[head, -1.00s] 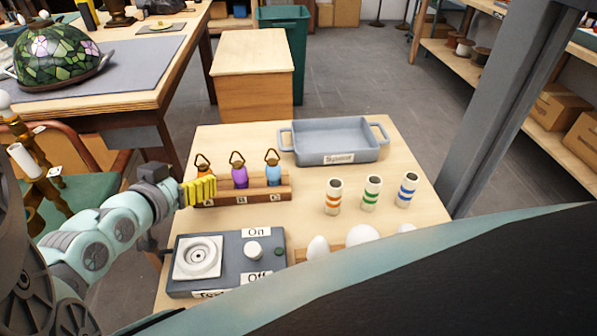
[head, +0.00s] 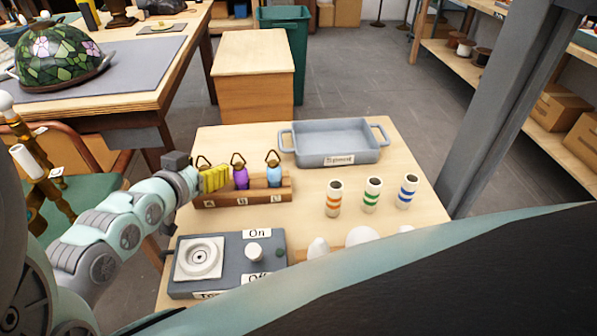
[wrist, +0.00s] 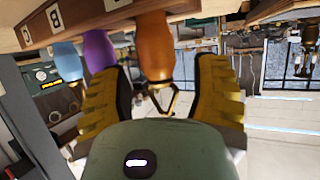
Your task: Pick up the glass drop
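Three glass drops with wire hooks stand in a wooden rack (head: 245,196) labelled A, B and C. The orange drop (wrist: 154,48) is at A, mostly hidden behind my yellow fingers in the head view. The purple drop (head: 241,178) is in the middle and the blue drop (head: 274,175) on the right. My gripper (head: 214,179) is at the rack's left end. In the wrist view, which looks upside down, the open fingers (wrist: 165,72) stand on either side of the orange drop, with gaps visible between; its hook points toward my palm.
A grey tray (head: 300,155) stands behind the rack. Three banded white tubes (head: 371,195) stand to the right. A tester box (head: 228,277) with a knob is in front. White bulbs (head: 362,236) are partly hidden by my body.

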